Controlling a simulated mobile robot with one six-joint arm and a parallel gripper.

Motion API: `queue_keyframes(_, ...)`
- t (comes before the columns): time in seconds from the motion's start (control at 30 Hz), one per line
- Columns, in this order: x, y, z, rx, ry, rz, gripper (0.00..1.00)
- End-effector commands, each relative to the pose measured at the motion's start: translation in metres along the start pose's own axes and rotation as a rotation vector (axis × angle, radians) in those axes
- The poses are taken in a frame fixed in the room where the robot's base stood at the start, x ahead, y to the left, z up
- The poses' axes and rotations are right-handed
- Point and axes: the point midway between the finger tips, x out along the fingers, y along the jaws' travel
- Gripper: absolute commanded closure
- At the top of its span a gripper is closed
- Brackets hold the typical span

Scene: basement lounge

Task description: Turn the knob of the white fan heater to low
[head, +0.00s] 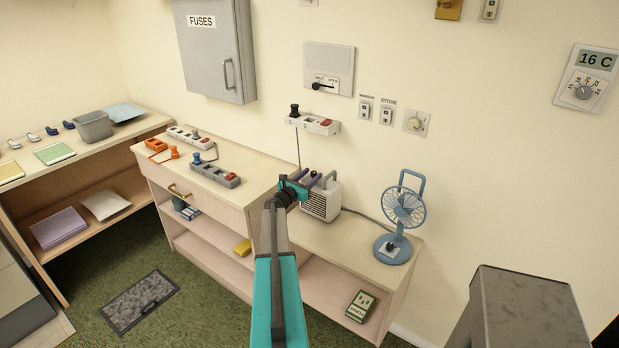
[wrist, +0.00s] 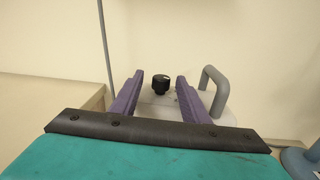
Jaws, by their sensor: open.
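The white fan heater (head: 326,202) stands on the lower shelf top against the wall, with a grille on its front and a grey handle (wrist: 216,92) on top. Its dark round knob (wrist: 160,84) sits on the top face with a small light mark; I cannot read its setting. My gripper (head: 309,177) is open just above the heater's top. In the wrist view its two purple fingers stand left and right of the knob, with gaps on both sides. My arm hides part of the heater in the head view.
A blue desk fan (head: 404,207) stands right of the heater. A cable (head: 365,214) runs behind on the shelf top (head: 345,240). Power strips (head: 216,173) lie on the higher cabinet at left. A wall socket strip (head: 313,124) is above the heater, with a thin cord hanging from it.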

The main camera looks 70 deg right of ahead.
Motion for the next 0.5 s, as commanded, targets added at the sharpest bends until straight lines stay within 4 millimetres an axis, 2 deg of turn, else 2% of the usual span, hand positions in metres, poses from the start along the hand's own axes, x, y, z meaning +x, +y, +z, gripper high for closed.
queue_keyframes(0.17,0.0,0.0,0.0,0.0,0.0,0.0,0.58)
queue_keyframes(0.4,0.0,0.0,0.0,0.0,0.0,0.0,0.97)
queue_keyframes(0.43,0.0,0.0,0.0,0.0,0.0,0.0,1.0)
queue_keyframes(0.47,-0.017,-0.004,0.001,0.0,0.001,0.003,0.99)
queue_keyframes(0.5,-0.009,-0.001,0.0,0.0,0.0,0.002,1.0)
